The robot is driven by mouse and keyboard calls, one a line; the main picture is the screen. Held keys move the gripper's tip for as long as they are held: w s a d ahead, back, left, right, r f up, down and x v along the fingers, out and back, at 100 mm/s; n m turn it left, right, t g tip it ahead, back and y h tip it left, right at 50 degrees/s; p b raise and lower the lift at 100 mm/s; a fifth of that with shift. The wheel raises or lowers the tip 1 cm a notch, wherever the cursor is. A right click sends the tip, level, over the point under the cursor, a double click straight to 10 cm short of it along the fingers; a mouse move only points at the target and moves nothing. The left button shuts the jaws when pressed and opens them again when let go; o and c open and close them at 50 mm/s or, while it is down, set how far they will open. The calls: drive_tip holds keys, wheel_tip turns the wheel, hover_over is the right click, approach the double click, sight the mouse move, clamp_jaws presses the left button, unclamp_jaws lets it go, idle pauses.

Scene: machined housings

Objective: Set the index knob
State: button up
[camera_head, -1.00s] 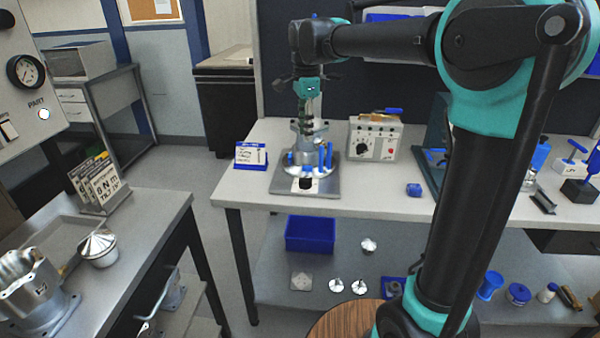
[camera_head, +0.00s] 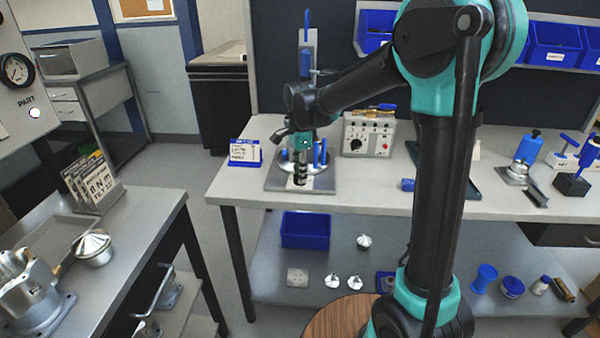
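A fixture with a round metal base and upright blue pins (camera_head: 323,152) stands on a grey plate (camera_head: 322,184) on the far bench. My gripper (camera_head: 300,182) points down at the front of this fixture, low over the plate. Its fingers are small and dark here, and I cannot tell whether they are open or touching anything. A black knob at the fixture's front, seen earlier, is now hidden by the gripper. A grey control box (camera_head: 368,134) with a black dial knob (camera_head: 356,145) stands to the right, apart from the gripper.
A tall stand with a blue handle (camera_head: 307,62) rises behind my wrist. A small blue part (camera_head: 407,185) lies right on the bench. A blue bin (camera_head: 307,231) sits on the lower shelf.

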drive_tip(key=shift+f, duration=0.1)
drive_tip(key=shift+c, duration=0.6)
clamp_jaws()
drive_tip(key=shift+n, duration=0.4)
drive_tip(key=n, duration=0.5)
drive_tip(key=shift+n, duration=0.3)
drive_tip(key=n, duration=1.3)
drive_tip(key=shift+n, duration=0.3)
drive_tip(key=n, duration=0.6)
drive_tip(key=shift+n, duration=0.3)
